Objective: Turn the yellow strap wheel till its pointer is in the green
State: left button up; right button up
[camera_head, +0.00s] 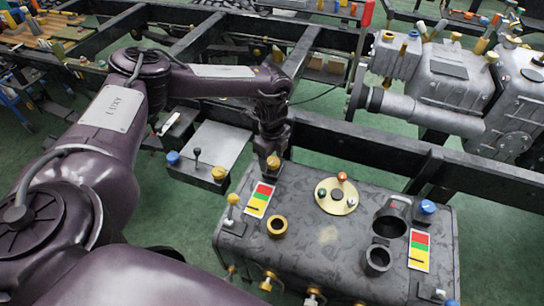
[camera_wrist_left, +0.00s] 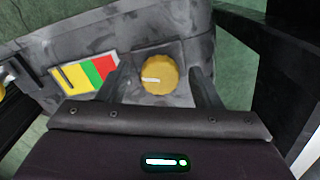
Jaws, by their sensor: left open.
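The yellow strap wheel (camera_wrist_left: 158,74) is a ribbed round knob with a white mark on its face, which points left in the left wrist view. It also shows in the head view (camera_head: 273,162), partly covered by my left gripper. My left gripper (camera_head: 272,150) is open above it, with one finger on each side of the wheel in the wrist view (camera_wrist_left: 162,88). I cannot tell whether the fingers touch it. Beside the wheel is a gauge card (camera_head: 259,199) with red, green and yellow bands, also in the wrist view (camera_wrist_left: 86,72). Its black pointer lies in the yellow band. My right gripper is not in view.
The grey tank (camera_head: 330,235) carries a second gauge card (camera_head: 419,250), a brass disc with small knobs (camera_head: 337,195), dark cups and a blue knob (camera_head: 428,207). A black frame rail (camera_head: 370,150) runs behind it. A grey gearbox (camera_head: 450,90) stands at the back right.

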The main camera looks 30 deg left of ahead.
pick_arm(q)
jog(key=c, duration=1)
jog(key=shift+m, duration=0.3)
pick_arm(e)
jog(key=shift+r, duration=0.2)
pick_arm(q)
jog(key=shift+m+p, duration=0.3)
jog(key=shift+p, duration=0.1)
jog(key=shift+r+m+p, duration=0.1)
jog(key=shift+m+p, duration=0.2)
jog(key=shift+m, duration=0.3)
jog(key=shift+d+m, duration=0.1)
jog(key=shift+m, duration=0.6)
jog(key=shift+w+m+p, duration=0.1)
jog(key=shift+m+p, duration=0.3)
jog(key=shift+m, duration=1.1)
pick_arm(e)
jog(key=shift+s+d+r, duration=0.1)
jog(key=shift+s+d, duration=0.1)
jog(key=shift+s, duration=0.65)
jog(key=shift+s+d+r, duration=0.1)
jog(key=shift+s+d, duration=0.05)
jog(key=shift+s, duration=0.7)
pick_arm(q)
jog(key=o, duration=1)
